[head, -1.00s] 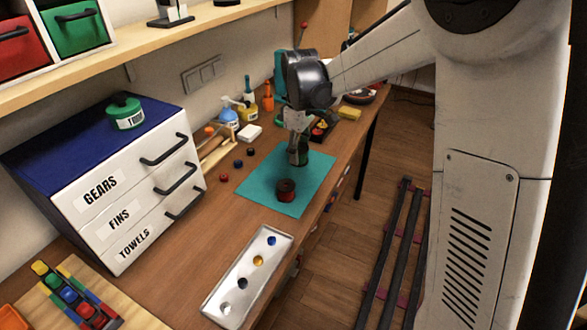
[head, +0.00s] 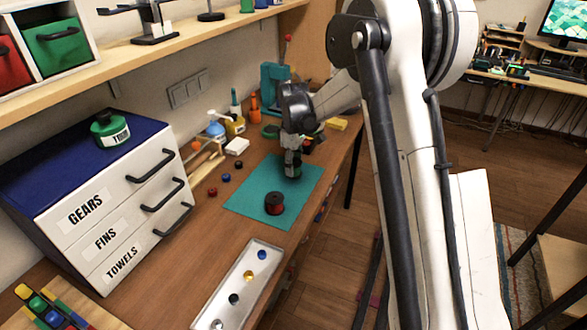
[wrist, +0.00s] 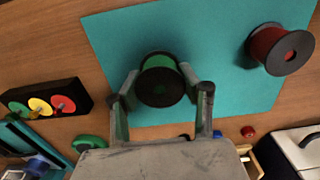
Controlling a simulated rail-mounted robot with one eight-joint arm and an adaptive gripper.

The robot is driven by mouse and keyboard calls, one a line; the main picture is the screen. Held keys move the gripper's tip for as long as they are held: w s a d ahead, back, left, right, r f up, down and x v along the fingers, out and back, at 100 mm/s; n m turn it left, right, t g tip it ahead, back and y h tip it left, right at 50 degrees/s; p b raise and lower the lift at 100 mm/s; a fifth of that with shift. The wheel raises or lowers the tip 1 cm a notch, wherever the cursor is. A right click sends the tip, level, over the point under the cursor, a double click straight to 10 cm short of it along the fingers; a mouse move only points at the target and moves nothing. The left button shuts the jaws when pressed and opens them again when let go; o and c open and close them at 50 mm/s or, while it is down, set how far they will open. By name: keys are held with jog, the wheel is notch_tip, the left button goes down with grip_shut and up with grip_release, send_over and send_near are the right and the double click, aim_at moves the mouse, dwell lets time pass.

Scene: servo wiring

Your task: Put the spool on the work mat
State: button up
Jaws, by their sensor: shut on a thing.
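A green spool (wrist: 157,62) with black flanges is between the two fingers of my gripper (wrist: 160,73), which is shut on it. The green work mat (head: 250,187) lies on the wooden bench. The gripper (head: 293,170) and the held spool (head: 297,172) are over the mat's far part in the head view. I cannot tell whether the spool touches the mat. A red spool (head: 275,204) with black flanges stands on the mat near its front edge; it also shows at the upper right of the wrist view (wrist: 268,42).
A white tray (head: 224,316) with small coloured parts lies in front of the mat. Small coloured pieces lie left of the mat.

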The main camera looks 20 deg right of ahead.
jog(key=shift+f, duration=0.7)
jog(key=shift+c, duration=0.2)
jog(key=shift+f, duration=0.1)
jog(key=shift+f, duration=0.15)
jog(key=o, duration=1.2)
